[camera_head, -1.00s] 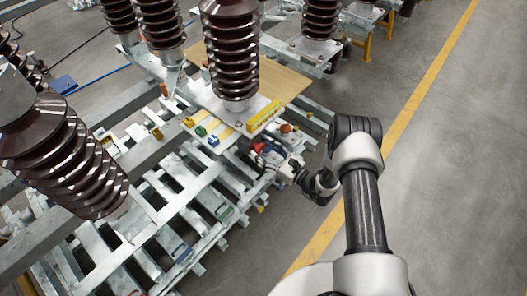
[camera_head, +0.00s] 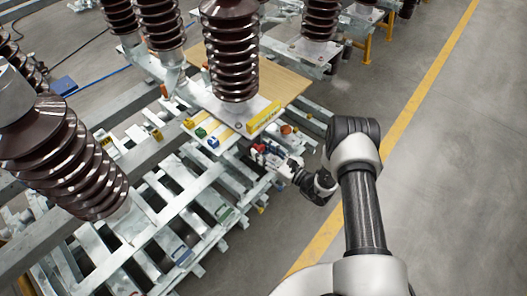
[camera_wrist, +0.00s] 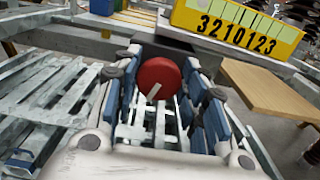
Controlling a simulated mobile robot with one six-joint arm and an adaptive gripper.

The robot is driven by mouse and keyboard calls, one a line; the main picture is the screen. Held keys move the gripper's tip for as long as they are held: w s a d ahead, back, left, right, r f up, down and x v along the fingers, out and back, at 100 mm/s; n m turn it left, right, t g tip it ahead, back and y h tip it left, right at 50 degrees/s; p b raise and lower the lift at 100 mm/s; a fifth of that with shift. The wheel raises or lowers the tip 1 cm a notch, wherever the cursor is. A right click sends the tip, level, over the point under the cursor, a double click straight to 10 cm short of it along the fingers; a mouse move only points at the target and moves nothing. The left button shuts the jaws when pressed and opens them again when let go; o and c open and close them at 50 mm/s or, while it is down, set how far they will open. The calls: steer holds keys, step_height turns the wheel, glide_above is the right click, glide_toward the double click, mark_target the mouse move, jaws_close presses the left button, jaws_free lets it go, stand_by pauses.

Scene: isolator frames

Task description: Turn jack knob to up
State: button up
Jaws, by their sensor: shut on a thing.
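The round red knob (camera_wrist: 160,75) shows in the middle of the wrist view, with a short pale mark on its face pointing down and slightly left. My gripper (camera_wrist: 160,85) has its blue-padded fingers on the left and right of the knob and is shut on it. In the head view my gripper (camera_head: 270,156) is at the front right edge of the metal plate, where a bit of red knob (camera_head: 258,148) shows.
A yellow scale block (camera_wrist: 240,27) reading 3210123 is just above and right of the knob. Small blue (camera_head: 213,141), green (camera_head: 200,131) and yellow (camera_head: 189,122) blocks sit on the plate's left. A wooden board (camera_wrist: 272,92) is at right. Brown insulators (camera_head: 235,55) stand around.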

steer(key=shift+n+b, duration=0.3)
steer(key=shift+n, duration=0.5)
steer(key=o, duration=1)
steer(key=shift+o, duration=0.2)
steer(key=v, duration=1.2)
steer(key=shift+r, duration=0.1)
